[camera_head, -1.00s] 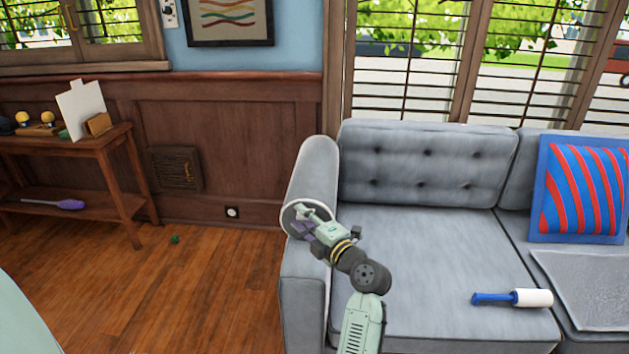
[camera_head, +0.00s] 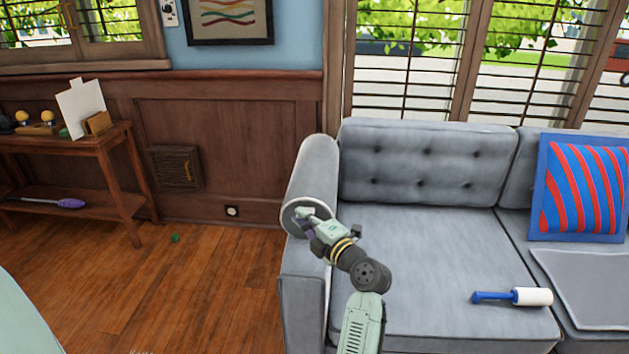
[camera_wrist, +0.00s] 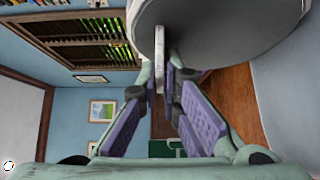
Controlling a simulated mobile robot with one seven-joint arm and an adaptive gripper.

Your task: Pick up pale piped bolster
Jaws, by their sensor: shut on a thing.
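The pale bolster (camera_head: 289,212) shows in the head view as a round end with a white piped edge, at the front of the sofa's left arm. My gripper (camera_head: 308,216) reaches across this end and hides part of it. In the wrist view the bolster (camera_wrist: 225,25) fills the top right, very close. The bolster's far extent is hard to tell from the sofa arm.
The grey sofa (camera_head: 420,245) holds a blue-handled lint roller (camera_head: 532,297), a flat grey cloth (camera_head: 590,285) and a striped cushion (camera_head: 585,190). A wooden side table (camera_head: 108,140) stands left. A small green object (camera_head: 175,238) lies on open floor.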

